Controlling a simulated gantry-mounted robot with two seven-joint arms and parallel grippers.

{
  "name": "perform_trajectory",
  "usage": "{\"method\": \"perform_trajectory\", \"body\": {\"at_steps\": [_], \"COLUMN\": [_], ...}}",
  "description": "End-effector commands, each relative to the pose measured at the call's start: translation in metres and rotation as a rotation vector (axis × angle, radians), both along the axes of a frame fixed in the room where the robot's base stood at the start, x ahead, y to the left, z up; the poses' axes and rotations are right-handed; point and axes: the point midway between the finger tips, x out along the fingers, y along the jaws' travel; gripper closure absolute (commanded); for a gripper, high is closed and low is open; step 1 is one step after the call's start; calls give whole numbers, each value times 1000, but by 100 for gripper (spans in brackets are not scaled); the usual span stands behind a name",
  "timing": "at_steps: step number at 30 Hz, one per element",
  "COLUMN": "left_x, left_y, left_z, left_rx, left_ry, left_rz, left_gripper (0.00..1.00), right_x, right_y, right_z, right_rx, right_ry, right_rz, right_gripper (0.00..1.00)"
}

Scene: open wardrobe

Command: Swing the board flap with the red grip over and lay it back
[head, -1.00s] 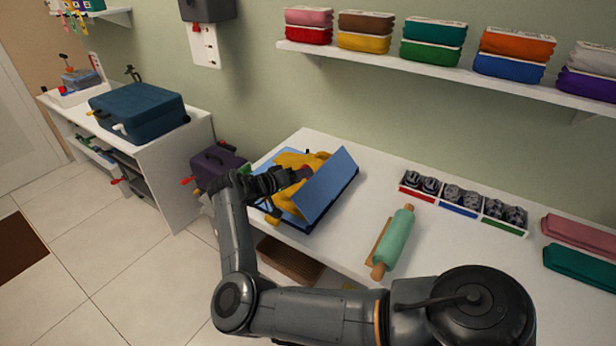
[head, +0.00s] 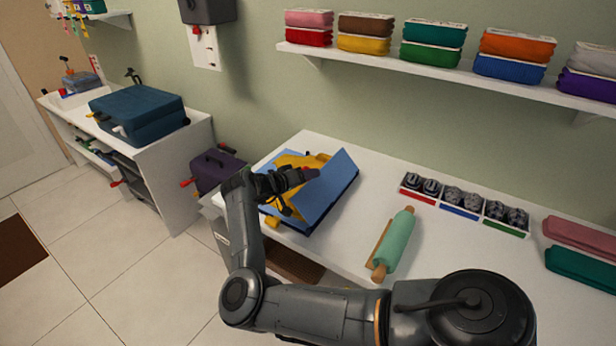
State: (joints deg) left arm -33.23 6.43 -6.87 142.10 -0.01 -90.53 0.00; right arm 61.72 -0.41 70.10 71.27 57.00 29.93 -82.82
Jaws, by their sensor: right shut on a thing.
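The blue folding board (head: 330,195) lies on the white table with a yellow garment (head: 300,162) on it. Its right-hand panel is tilted up off the table, and the garment shows behind and left of it. The red grip (head: 310,173) shows at the tips of my right gripper (head: 306,175), near the panel's upper part. My right gripper is shut on this grip. The dark gripper and wrist hide part of the board and garment. My left gripper is not in view.
A green rolling pin (head: 398,240) lies right of the board, and a divided tray of rolled items (head: 465,204) stands behind it. A shelf (head: 400,65) with folded clothes hangs above. A purple case (head: 217,171) stands left of the table. Table between board and tray is clear.

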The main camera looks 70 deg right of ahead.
Motion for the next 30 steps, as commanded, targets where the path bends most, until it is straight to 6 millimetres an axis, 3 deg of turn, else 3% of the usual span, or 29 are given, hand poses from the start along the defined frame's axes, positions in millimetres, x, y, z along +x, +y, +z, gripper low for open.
{"method": "perform_trajectory", "body": {"at_steps": [8,17,26,27,30], "left_x": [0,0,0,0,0], "left_y": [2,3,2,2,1], "left_z": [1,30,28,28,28], "left_rx": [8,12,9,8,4], "left_ry": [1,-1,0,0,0], "left_rz": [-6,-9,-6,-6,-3], "left_gripper": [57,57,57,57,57], "right_x": [0,-10,-10,-10,-10], "right_y": [0,3,3,3,3], "right_z": [1,11,9,9,9], "right_rx": [-1,-28,-31,-31,-31], "right_ry": [-3,-101,-115,-115,-114], "right_rz": [0,1,0,0,0], "right_gripper": [100,100,100,65,49]}}
